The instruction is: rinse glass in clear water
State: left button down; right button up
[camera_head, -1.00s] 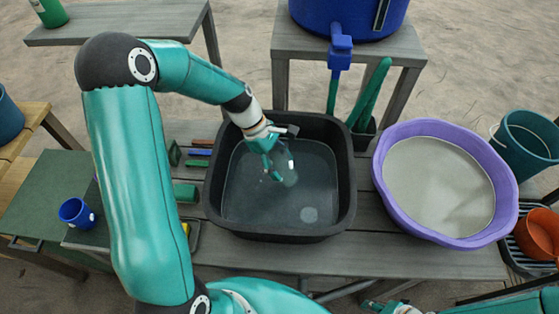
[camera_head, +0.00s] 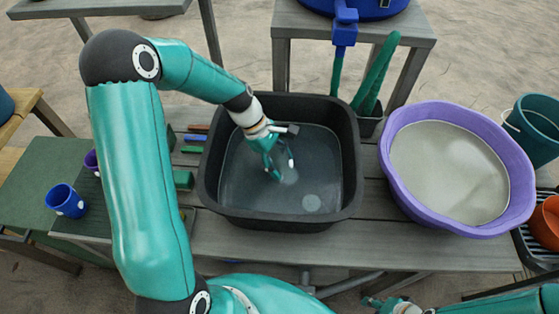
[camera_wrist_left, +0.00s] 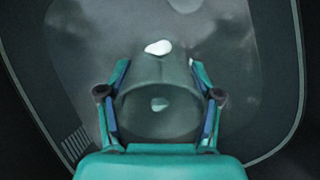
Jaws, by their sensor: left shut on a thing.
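My left gripper (camera_head: 280,170) reaches down into the black basin (camera_head: 208,185), which holds dark, see-through water. In the left wrist view its fingers (camera_wrist_left: 160,72) are shut on a clear glass (camera_wrist_left: 157,103), one finger on each side. The glass is hard to make out in the head view; how deep it sits in the water I cannot tell. A purple tub (camera_head: 520,200) to the right holds cloudy grey-beige water. My right gripper (camera_head: 385,304) is at the bottom edge of the head view, small and partly cut off, its jaw state unclear.
A blue cup (camera_head: 66,201) stands on the left, with small tools and a green block (camera_head: 183,180) left of the basin. A blue tank with a tap (camera_head: 345,30) stands behind. A teal bucket (camera_head: 535,130) and an orange pot (camera_head: 546,222) are at the right.

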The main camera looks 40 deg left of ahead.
pick_arm(q)
jog(key=shift+f, duration=0.25)
jog(key=shift+f+b, duration=0.25)
jog(key=shift+b, duration=0.1)
jog(key=shift+r+p, duration=0.2)
jog(key=shift+p, duration=0.15)
jog(key=shift+s+a, duration=0.1)
